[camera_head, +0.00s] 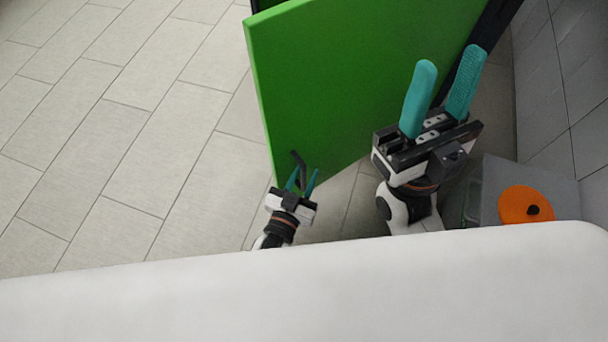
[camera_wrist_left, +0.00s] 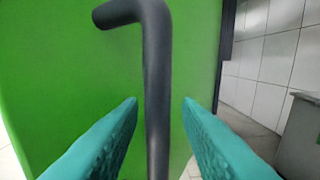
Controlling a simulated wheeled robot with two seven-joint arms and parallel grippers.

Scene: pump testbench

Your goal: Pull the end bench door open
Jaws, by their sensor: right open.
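The bench door is a green panel (camera_head: 350,75) in the head view, and its green face (camera_wrist_left: 50,70) fills much of the left wrist view. A dark bent bar handle (camera_wrist_left: 157,90) stands out from that face; its end also shows in the head view (camera_head: 297,160). My left gripper (camera_head: 303,174) is open, low by the door's near edge. In the left wrist view the handle's long part runs between its two teal fingers (camera_wrist_left: 160,106), with a gap on each side. My right gripper (camera_head: 450,60) is open and empty, in front of the door's right part.
A dark upright (camera_head: 488,28) runs along the door's right side. A grey tiled wall (camera_head: 565,75) stands to the right. A grey box (camera_head: 500,180) with an orange disc (camera_head: 526,205) sits below my right gripper's right side. Tiled floor (camera_head: 130,130) to the left is clear.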

